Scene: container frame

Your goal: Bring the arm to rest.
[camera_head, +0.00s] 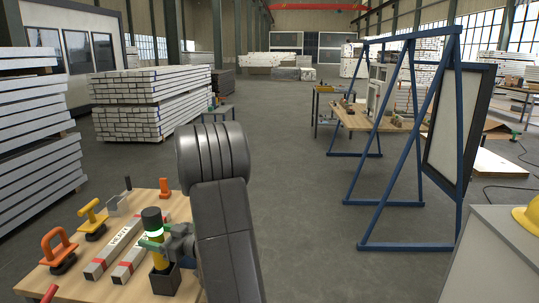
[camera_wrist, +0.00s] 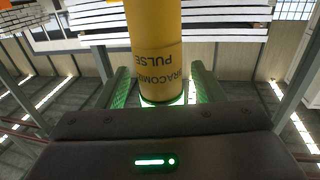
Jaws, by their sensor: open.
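My gripper (camera_head: 167,245) is at the front left, beside a yellow cylinder (camera_head: 158,256) with a black top and a pale glowing ring. The cylinder stands upright in a black square holder (camera_head: 165,281) on the wooden table. In the wrist view the yellow cylinder (camera_wrist: 157,50), with dark upside-down lettering, lies between the two green-lit fingers of my gripper (camera_wrist: 158,90). The fingers stand apart, with a narrow gap showing beside it on each side. My arm hides part of the table's right side in the head view.
The wooden table (camera_head: 65,283) also bears an orange-handled tool (camera_head: 58,247), a yellow-handled tool (camera_head: 92,219) and grey bars (camera_head: 115,255). A blue A-frame (camera_head: 410,140) and a grey cabinet (camera_head: 490,260) stand at the right. The floor (camera_head: 310,220) between is clear.

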